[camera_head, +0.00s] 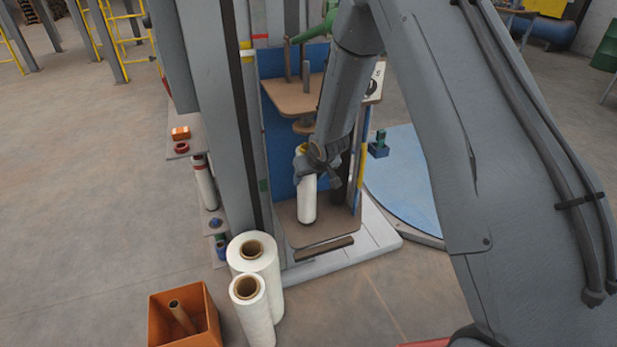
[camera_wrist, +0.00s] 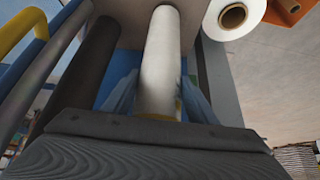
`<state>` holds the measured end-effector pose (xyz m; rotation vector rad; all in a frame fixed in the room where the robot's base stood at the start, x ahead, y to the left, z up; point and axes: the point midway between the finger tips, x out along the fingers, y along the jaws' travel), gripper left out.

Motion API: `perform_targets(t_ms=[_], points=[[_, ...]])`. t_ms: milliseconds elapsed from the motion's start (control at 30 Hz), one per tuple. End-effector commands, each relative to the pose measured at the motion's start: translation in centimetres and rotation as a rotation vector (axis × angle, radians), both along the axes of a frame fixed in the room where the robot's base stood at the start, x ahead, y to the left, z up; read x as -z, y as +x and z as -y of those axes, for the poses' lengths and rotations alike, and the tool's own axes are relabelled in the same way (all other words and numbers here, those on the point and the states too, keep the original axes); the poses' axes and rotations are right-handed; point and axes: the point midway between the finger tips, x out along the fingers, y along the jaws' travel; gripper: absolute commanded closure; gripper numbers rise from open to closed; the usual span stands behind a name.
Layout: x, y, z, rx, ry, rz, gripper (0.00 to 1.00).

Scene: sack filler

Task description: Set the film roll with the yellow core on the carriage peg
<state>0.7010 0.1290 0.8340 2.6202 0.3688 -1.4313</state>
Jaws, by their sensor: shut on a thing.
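A slim white film roll (camera_head: 307,205) stands nearly upright above the brown lower plate (camera_head: 335,228) of the carriage. A bit of yellow (camera_head: 301,149) shows at its top end. My gripper (camera_head: 309,170) is shut on the roll near its upper part. In the wrist view the white roll (camera_wrist: 160,55) runs between my two blue-grey fingers (camera_wrist: 158,98), with yellow (camera_wrist: 178,110) at its near end. The peg is not visible at the roll's lower end, and I cannot tell whether the roll touches the plate or sits around a peg.
A grey mast (camera_head: 228,110) stands left of the carriage, a brown upper plate (camera_head: 285,97) above. Two larger white rolls (camera_head: 257,262) stand on the floor, beside an orange bin (camera_head: 205,325) holding a tube. A blue turntable (camera_head: 405,185) lies right.

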Motion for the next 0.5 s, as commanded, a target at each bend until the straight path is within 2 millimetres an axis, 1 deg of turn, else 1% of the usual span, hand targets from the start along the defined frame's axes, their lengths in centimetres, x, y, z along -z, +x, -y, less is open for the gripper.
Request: perform_targets(t_ms=[167,200,267,300,333,500], points=[[0.4,0.13,-0.04,-0.001,0.0,0.003,1.0],[0.43,0.12,-0.03,-0.001,0.0,0.003,0.46],[0.36,0.1,-0.04,-0.001,0.0,0.003,0.36],[0.35,0.09,-0.04,-0.001,0.0,0.003,0.29],[0.36,0.08,-0.02,-0.001,0.0,0.002,0.26],[0.41,0.04,-0.01,-0.001,0.0,0.001,0.26]])
